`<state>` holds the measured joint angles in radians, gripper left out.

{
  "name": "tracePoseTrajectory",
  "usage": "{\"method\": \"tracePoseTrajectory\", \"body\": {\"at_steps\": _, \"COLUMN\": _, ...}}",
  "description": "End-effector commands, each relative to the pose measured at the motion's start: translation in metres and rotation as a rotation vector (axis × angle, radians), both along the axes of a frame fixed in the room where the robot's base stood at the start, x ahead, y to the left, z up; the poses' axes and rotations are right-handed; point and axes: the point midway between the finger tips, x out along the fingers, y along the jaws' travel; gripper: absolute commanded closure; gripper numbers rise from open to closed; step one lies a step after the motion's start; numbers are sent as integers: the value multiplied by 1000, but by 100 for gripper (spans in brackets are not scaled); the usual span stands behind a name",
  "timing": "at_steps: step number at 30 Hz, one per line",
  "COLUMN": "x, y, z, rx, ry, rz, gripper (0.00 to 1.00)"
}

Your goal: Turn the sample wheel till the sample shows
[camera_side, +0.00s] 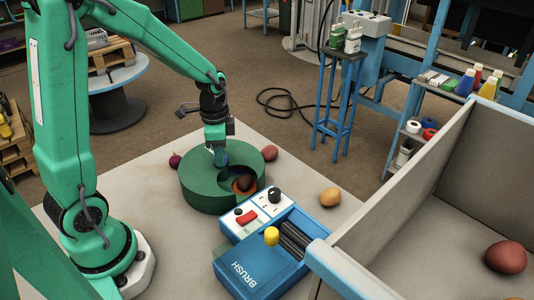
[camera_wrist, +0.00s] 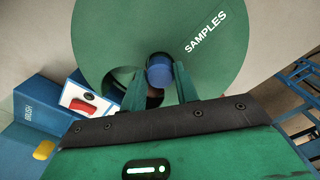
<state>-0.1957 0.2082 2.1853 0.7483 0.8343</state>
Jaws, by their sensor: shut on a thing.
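The sample wheel (camera_side: 205,190) is a round green drum on the pale table, and it fills the top of the wrist view (camera_wrist: 120,35) with the word SAMPLES on its lid. A blue knob (camera_wrist: 159,70) stands at the lid's centre. My gripper (camera_side: 217,154) is over the wheel, its two fingers (camera_wrist: 160,76) shut on the blue knob. An opening in the lid faces the front right. In the side view a reddish-brown rounded thing (camera_side: 243,184) shows inside it. In the wrist view a finger hides part of the opening.
A large grey bin (camera_side: 385,205) is at right.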

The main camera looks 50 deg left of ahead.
Motion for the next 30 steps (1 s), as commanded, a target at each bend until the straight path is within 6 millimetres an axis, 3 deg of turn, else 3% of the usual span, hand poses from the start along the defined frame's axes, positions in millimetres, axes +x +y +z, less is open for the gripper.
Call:
{"method": "tracePoseTrajectory", "body": {"at_steps": 18, "x": 1, "y": 0, "z": 0, "rx": 1, "ry": -2, "rz": -302, "gripper": 100}}
{"method": "tracePoseTrajectory", "body": {"at_steps": 30, "x": 1, "y": 0, "z": 0, "rx": 1, "ry": -2, "rz": -411, "gripper": 100}}
